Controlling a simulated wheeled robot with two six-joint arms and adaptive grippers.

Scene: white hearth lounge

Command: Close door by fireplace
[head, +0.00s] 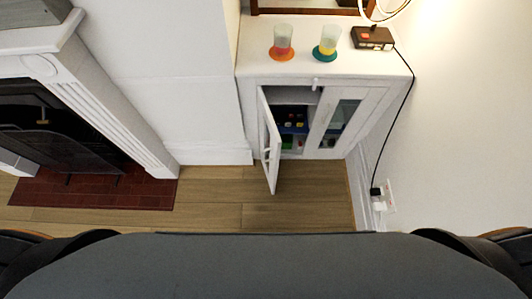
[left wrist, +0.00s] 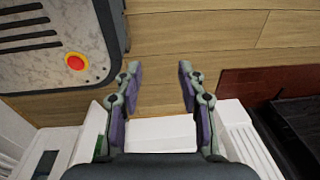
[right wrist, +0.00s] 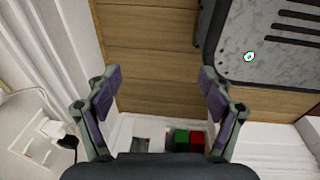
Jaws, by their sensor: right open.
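The white cabinet (head: 375,100) stands right of the fireplace (head: 120,110) in the head view. Its left door (head: 269,145) is swung open toward me, seen nearly edge on. The right glazed door (head: 340,122) looks shut. Neither gripper is in the head view. In the left wrist view my left gripper (left wrist: 159,68) is open with nothing between its fingers, above the wooden floor. In the right wrist view my right gripper (right wrist: 160,72) is open and empty, with the cabinet's contents (right wrist: 190,139) showing below its fingers. Neither gripper visibly touches the door.
Two tumblers on coasters, one orange (head: 282,47) and one teal (head: 327,47), and a dark device (head: 372,38) stand on the cabinet. A black cord runs to a wall outlet (head: 387,195). Bare wooden floor (head: 225,198) lies before the cabinet; brick hearth (head: 90,188) is left.

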